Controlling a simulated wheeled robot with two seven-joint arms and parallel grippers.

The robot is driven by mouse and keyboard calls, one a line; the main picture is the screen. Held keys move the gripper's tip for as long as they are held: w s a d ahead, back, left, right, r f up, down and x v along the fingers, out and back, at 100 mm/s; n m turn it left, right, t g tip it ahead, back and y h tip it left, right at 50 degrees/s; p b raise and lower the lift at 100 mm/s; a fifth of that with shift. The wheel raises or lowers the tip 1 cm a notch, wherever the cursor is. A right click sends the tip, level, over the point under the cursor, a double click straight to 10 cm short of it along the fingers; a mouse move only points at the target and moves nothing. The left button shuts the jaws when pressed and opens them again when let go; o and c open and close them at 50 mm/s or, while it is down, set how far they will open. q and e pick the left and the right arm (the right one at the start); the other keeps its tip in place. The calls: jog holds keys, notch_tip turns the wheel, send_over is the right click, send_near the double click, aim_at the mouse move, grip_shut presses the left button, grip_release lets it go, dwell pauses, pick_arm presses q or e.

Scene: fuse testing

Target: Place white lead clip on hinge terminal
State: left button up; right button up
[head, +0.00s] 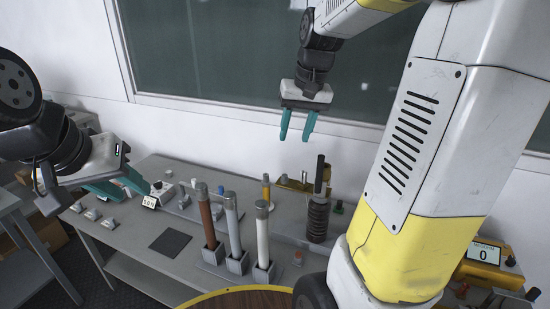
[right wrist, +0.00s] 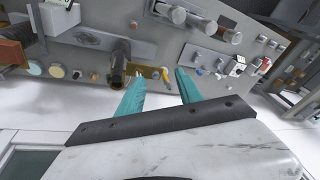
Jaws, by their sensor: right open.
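My right gripper (head: 296,138) hangs in the air above the back of the bench, its teal fingers apart and empty. In the right wrist view its fingers (right wrist: 160,90) point towards a gold bracket (right wrist: 150,72) beside a dark post. In the head view this gold bracket (head: 295,184) stands behind the fuse tubes, near a dark ribbed insulator (head: 318,219); I cannot tell whether it is the hinge terminal. My left gripper (head: 132,191) is over the bench's left end, its fingers apart with nothing seen between them. I cannot pick out the white lead clip for certain.
Brown (head: 206,217), grey (head: 232,226) and white (head: 262,235) tubes stand upright in holders on the grey bench. A dark square pad (head: 170,242) lies left of them. A yellow meter (head: 485,254) reading 0 is at right. A round brown table (head: 245,300) is in front.

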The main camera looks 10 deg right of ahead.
jog(key=s+a+n+t, duration=0.1)
jog(key=s+a, duration=0.2)
jog(key=s, duration=0.5)
jog(key=s+a+n+t+y, duration=0.1)
jog(key=s+a+t, duration=0.1)
jog(key=s+a, duration=0.2)
jog(key=s, duration=0.3)
jog(key=shift+s+r, duration=0.35)
jog(key=shift+s, duration=0.05)
